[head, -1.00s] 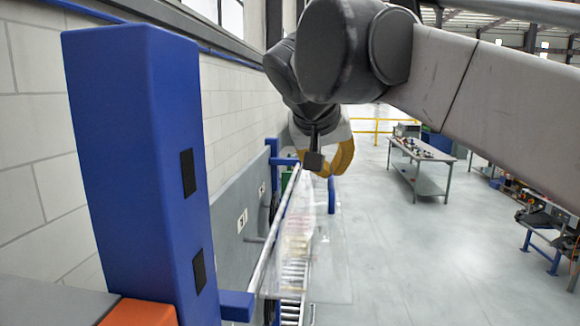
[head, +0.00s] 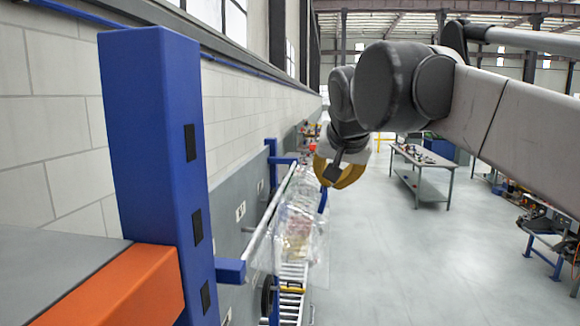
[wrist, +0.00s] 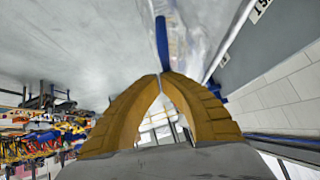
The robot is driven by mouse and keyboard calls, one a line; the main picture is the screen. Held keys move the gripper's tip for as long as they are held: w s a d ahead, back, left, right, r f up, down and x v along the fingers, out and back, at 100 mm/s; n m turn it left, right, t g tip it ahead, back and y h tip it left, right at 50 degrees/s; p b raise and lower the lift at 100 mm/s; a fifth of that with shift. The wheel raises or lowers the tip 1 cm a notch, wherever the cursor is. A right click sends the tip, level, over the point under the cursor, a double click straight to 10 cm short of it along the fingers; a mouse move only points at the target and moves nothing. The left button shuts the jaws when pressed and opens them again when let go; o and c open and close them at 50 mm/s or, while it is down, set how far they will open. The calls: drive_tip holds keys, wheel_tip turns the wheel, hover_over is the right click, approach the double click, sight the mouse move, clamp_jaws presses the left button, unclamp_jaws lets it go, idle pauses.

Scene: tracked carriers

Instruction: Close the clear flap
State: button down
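The clear flap (head: 292,250) is a see-through sheet beside a pale rail at the left-centre of the head view. It hangs over a track with rollers and looks tilted outward from the rail. A short blue bar (head: 323,200) shows at its upper right. My gripper (head: 329,183), with yellow fingers, is above and close to that bar. In the wrist view the fingertips (wrist: 161,75) meet, and the blue bar (wrist: 163,42) shows just beyond them, with shiny clear sheet around it. I cannot tell whether the tips touch the bar.
A thick blue post (head: 150,160) and an orange block (head: 125,285) stand close at the left. The pale rail (head: 270,212) runs along the grey wall panel. A work table (head: 422,160) stands at the back right. The floor (head: 430,260) right of the flap is clear.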

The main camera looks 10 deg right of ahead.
drive_tip(key=w+a+f+m+t+y+b, duration=0.1)
drive_tip(key=a+f+m+t+y+b, duration=0.1)
drive_tip(key=f+m+y+b, duration=0.1)
drive_tip(key=a+f+m+t+y+b, duration=0.2)
drive_tip(key=f+y+b, duration=0.3)
drive_tip(key=f+b, duration=0.3)
drive_tip(key=shift+w+a+f+m+t, duration=0.15)
drive_tip(key=shift+w+f+m+t, duration=0.3)
drive_tip(key=shift+f, duration=0.55)
